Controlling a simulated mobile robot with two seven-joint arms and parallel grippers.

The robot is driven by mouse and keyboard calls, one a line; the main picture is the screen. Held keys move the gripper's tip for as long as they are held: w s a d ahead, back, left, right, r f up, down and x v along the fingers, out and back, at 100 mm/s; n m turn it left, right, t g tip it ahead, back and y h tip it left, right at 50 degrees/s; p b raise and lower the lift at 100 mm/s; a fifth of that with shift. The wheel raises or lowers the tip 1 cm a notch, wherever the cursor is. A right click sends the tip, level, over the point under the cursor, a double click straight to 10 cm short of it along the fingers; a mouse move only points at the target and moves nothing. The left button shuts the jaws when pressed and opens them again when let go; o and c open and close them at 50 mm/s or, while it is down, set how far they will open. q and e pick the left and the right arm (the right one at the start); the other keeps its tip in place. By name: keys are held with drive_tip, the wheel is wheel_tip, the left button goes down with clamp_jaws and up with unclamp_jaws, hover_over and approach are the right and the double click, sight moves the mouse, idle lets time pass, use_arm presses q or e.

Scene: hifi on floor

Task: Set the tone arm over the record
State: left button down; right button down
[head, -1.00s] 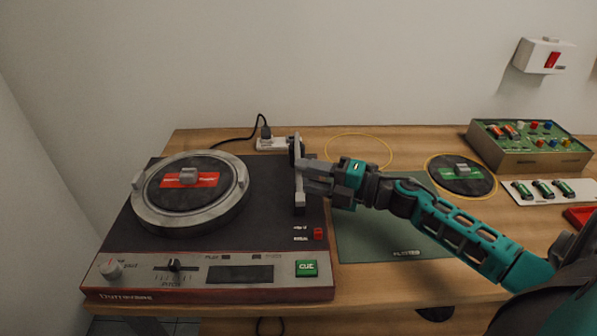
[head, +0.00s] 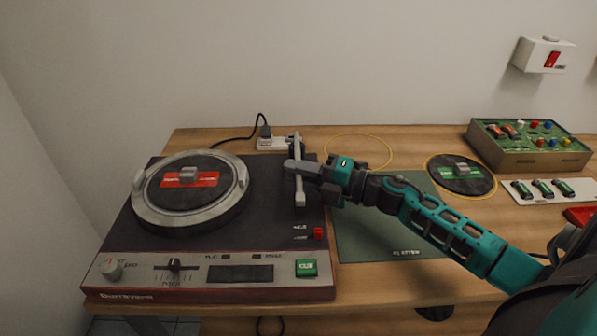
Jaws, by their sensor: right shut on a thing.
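The turntable (head: 140,244) stands on the left of the table. A dark record with a red label (head: 190,180) lies on its platter (head: 140,205), with a grey knob at the middle. The grey tone arm (head: 299,190) is at the turntable's right side, running front to back, apart from the record. My right gripper (head: 296,170) comes in from the right and is shut on the tone arm near its middle. Its fingers partly hide the arm. My left gripper is not in view.
A green mat (head: 390,225) lies right of the turntable. A second record with a green label (head: 460,174) lies farther right, near a green button box (head: 530,145) and a white battery holder (head: 555,190). A power strip (head: 272,143) with a plugged cable stands behind the turntable.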

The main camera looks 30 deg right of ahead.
idle(0.3)
drive_tip(key=shift+w+a+r+m+t+h+p, duration=0.25)
drive_tip(key=shift+a+m+h+p, duration=0.2)
drive_tip(key=shift+p, duration=0.3)
drive_tip(key=shift+w+a+f+m+t+h+p, duration=0.15)
drive_tip(key=shift+w+f+m+t+h+p, duration=0.1)
drive_tip(key=shift+t+h+p, duration=0.15)
drive_tip(key=c, duration=1.1)
unclamp_jaws()
drive_tip(key=shift+c, duration=0.2)
